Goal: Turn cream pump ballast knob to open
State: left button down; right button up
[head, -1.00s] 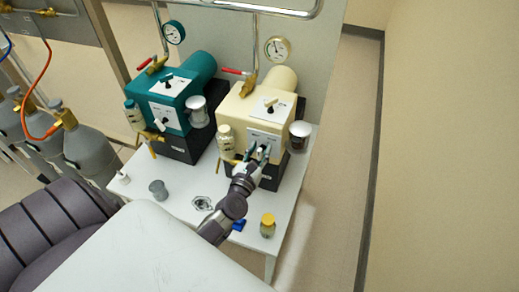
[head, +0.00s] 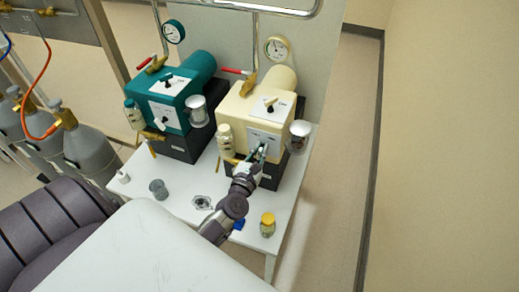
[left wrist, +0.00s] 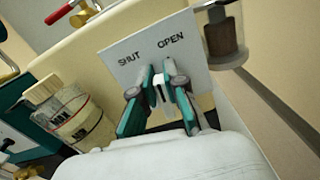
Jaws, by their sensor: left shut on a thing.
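The cream pump (head: 240,108) stands on the white table. Its front has a lower white plate (left wrist: 120,62) marked SHUT at left and OPEN at right in the left wrist view. A small white knob (left wrist: 160,92) stands out from that plate. My left gripper (head: 257,153) is at the lower plate, and its teal-lined fingers (left wrist: 160,98) are shut on the knob from both sides. The fingers hide much of the knob, so I cannot tell its exact setting. My right gripper is not in view.
A teal pump (head: 180,95) stands left of the cream one. Beside the cream pump are a labelled bottle (left wrist: 75,115) and a glass jar (left wrist: 225,38). A yellow-lidded jar (head: 267,225) and a grey cup (head: 158,189) stand on the table (head: 180,210). Grey cylinders are at far left.

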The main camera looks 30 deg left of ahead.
pick_arm(q)
jog(key=shift+w+d+f+m, duration=0.1)
jog(key=shift+d+m, duration=0.1)
jog(key=shift+m, duration=0.9)
jog(key=shift+d+m, duration=0.15)
jog(key=shift+m, duration=0.95)
jog(key=c, duration=1.2)
grip_release()
jog(key=v, duration=1.2)
jog(key=shift+d, duration=0.15)
